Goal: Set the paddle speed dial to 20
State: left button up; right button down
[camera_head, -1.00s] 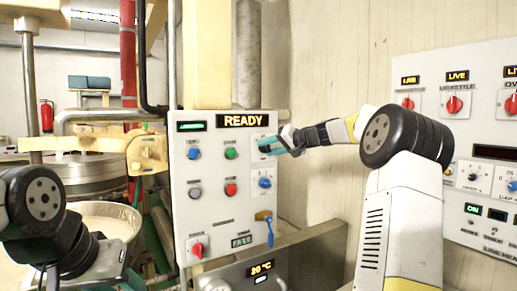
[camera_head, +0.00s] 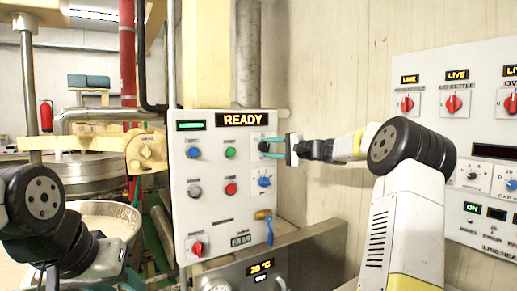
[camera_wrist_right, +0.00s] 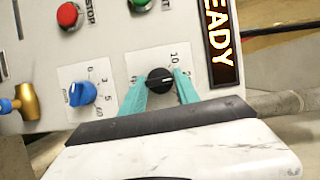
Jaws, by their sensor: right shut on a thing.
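The control panel (camera_head: 215,218) stands ahead with a lit READY display (camera_head: 242,119). In the right wrist view, a black dial (camera_wrist_right: 159,80) sits on a white scale plate with a 10 and other numbers partly covered. A pale mark on the dial points to the right of that picture. My right gripper (camera_head: 266,150) has its teal fingers on both sides of the dial; it also shows in the right wrist view (camera_wrist_right: 160,88). In the head view the fingers hide most of the dial. My left gripper (camera_head: 128,280) is at the lower left edge, its fingertips cut off.
A blue dial (camera_head: 264,182) is just below the held one. Green (camera_head: 230,152) and red (camera_head: 231,189) buttons and a blue-handled valve (camera_head: 268,228) are nearby. A second panel (camera_head: 480,135) stands at right. A kettle (camera_head: 110,212) is at left.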

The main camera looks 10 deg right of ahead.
jog(key=shift+m, duration=0.3)
jog(key=shift+f, duration=0.1)
jog(key=c, duration=0.9)
grip_release()
jog(key=v, duration=0.8)
jog(key=shift+a, duration=0.1)
